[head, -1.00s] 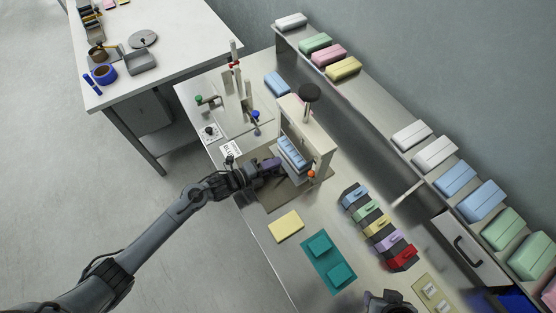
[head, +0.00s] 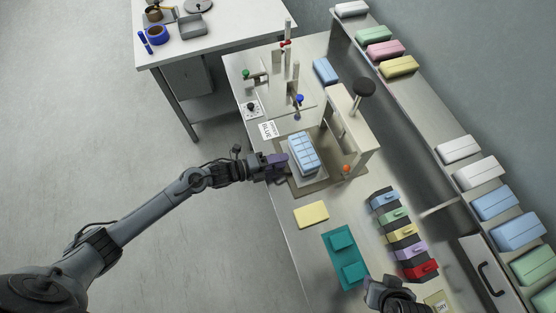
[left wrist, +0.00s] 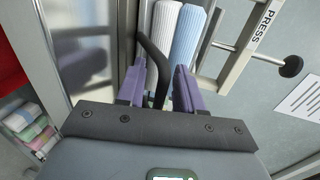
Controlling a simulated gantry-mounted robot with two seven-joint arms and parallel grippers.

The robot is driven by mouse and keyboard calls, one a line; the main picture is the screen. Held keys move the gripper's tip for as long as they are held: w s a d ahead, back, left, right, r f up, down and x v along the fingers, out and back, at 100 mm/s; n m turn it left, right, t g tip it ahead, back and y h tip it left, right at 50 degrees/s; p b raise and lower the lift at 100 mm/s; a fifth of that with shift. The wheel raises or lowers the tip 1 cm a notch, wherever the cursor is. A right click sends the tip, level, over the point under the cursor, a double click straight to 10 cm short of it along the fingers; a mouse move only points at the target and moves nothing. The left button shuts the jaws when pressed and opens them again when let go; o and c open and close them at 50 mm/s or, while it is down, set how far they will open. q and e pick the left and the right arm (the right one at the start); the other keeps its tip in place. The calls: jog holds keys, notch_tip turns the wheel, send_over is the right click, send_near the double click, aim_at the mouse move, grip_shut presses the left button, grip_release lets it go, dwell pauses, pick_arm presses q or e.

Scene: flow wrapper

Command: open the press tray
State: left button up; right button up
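The press tray (head: 318,172) is drawn out on the near left side of the cream press frame (head: 350,128), with a ribbed light blue bundle (head: 302,152) on it. The bundle also shows in the left wrist view (left wrist: 187,45). My left gripper (head: 280,163) is at the tray's front. In the left wrist view its purple fingers (left wrist: 160,82) stand apart, on either side of a dark curved handle (left wrist: 153,52); a gap shows beside the handle. My right gripper (head: 372,287) is at the bottom edge of the head view, its fingers too small to judge.
A yellow pad (head: 311,214) and teal plate (head: 345,258) lie on the bench's near side. A row of coloured blocks (head: 402,232) is to the right. A post fixture (head: 285,90) stands behind the press. The floor at left is clear.

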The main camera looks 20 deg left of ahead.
jog(key=shift+a, duration=0.1)
pick_arm(q)
jog(key=v, duration=1)
jog(key=shift+s+a+p, duration=0.25)
jog(key=shift+p, duration=0.05)
pick_arm(e)
jog(key=shift+r, duration=0.3)
pick_arm(q)
jog(key=shift+r, duration=0.1)
